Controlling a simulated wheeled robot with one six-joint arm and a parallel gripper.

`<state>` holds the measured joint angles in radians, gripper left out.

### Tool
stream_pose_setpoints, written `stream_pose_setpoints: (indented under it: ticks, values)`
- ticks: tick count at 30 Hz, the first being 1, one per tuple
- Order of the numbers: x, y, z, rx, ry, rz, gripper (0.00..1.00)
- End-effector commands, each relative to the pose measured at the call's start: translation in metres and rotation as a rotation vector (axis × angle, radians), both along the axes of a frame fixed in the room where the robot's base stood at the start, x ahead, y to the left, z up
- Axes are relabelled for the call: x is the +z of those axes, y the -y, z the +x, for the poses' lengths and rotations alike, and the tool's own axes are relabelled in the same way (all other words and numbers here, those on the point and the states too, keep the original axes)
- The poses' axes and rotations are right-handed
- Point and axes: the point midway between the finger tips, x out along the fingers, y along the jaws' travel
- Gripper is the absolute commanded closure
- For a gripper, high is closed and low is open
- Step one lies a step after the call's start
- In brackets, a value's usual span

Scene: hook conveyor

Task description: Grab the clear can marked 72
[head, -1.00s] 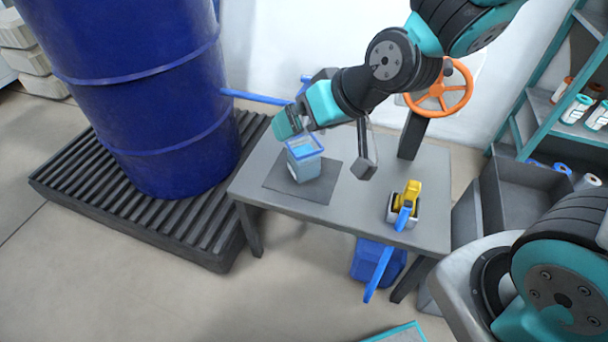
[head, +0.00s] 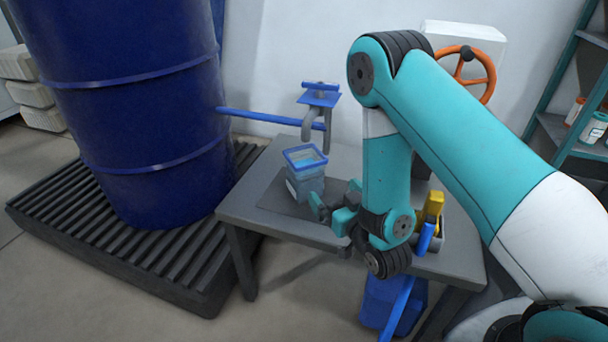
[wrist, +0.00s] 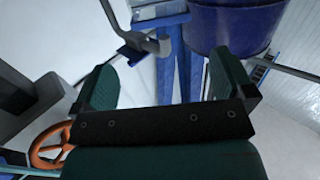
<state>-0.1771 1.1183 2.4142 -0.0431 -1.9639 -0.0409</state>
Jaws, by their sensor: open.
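A clear square can (head: 306,178) with a blue rim and bluish contents stands upright on a dark mat (head: 275,196) on the grey table. A pale label shows on its side, but I cannot read a number.
A grey hook (head: 318,122) hangs from a blue plate behind the can, near a blue bar (head: 262,120). A large blue drum (head: 130,110) stands left on a slatted pallet (head: 120,240). A yellow and blue tool (head: 430,222) is at right. An orange handwheel (head: 478,78) is behind.

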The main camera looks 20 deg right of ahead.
Motion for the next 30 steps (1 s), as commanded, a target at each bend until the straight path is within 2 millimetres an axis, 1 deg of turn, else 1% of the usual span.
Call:
stream_pose_setpoints:
  ticks: [1,3,6,10,13,19,24,27,30]
  values:
    - [0.003,-0.002,0.012,-0.001,0.006,0.001,0.00]
    - [0.002,-0.004,0.029,-0.001,0.006,0.001,0.00]
    - [0.001,-0.008,0.052,-0.001,0.006,0.002,0.00]
    - [0.001,-0.012,0.077,-0.001,0.004,0.003,0.00]
    - [0.000,-0.014,0.090,-0.001,0.001,0.001,0.00]
    - [0.000,-0.016,0.103,-0.002,0.001,0.001,0.00]
    - [-0.001,-0.019,0.129,-0.002,0.001,0.003,0.00]
    - [0.002,-0.021,0.141,-0.003,-0.001,0.002,0.00]
    - [0.001,-0.023,0.147,-0.001,-0.002,0.001,0.00]
